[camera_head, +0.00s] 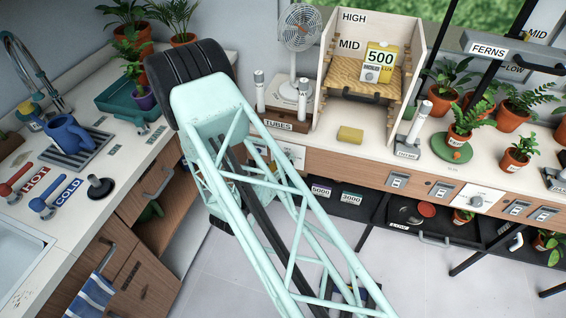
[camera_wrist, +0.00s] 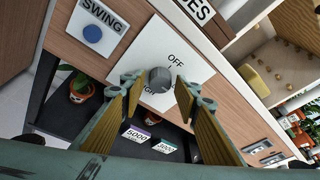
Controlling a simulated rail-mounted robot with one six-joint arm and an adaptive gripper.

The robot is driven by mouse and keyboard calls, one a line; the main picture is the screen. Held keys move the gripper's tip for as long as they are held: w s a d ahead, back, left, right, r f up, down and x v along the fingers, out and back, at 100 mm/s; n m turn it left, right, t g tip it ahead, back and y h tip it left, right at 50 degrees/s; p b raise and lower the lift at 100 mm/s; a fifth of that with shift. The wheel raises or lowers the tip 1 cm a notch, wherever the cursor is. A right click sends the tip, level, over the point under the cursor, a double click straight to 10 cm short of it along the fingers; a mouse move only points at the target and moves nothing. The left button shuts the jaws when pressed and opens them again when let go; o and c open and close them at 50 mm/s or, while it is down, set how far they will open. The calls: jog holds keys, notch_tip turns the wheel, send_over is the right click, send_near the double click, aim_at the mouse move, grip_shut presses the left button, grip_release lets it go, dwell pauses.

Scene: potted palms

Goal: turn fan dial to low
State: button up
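The fan (camera_head: 299,28) stands on the back counter, left of the shelf box. In the wrist view a grey round dial (camera_wrist: 159,79) sits on a white plate (camera_wrist: 160,48) reading OFF above and a partly covered label ending in GH below. The dial's pointing direction is not clear. My gripper (camera_wrist: 158,88) is open and empty, one finger left and one right of the dial in the picture; contact is not visible. In the head view the white plate (camera_head: 291,153) shows in part behind my arm, and my gripper is hidden.
A SWING plate with a blue button (camera_wrist: 92,34) is left of the dial plate. Below are boxes marked 5000 (camera_wrist: 136,135) and 3000 (camera_wrist: 165,147) and a potted plant (camera_wrist: 81,87). Another white dial plate (camera_head: 477,198) is further right on the counter front.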

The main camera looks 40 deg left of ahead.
jog(key=shift+o, duration=0.5)
jog(key=shift+s, duration=0.15)
jog(key=v, duration=1.1)
jog(key=shift+s+d, duration=0.15)
jog(key=shift+s, duration=0.2)
jog(key=shift+r, duration=0.1)
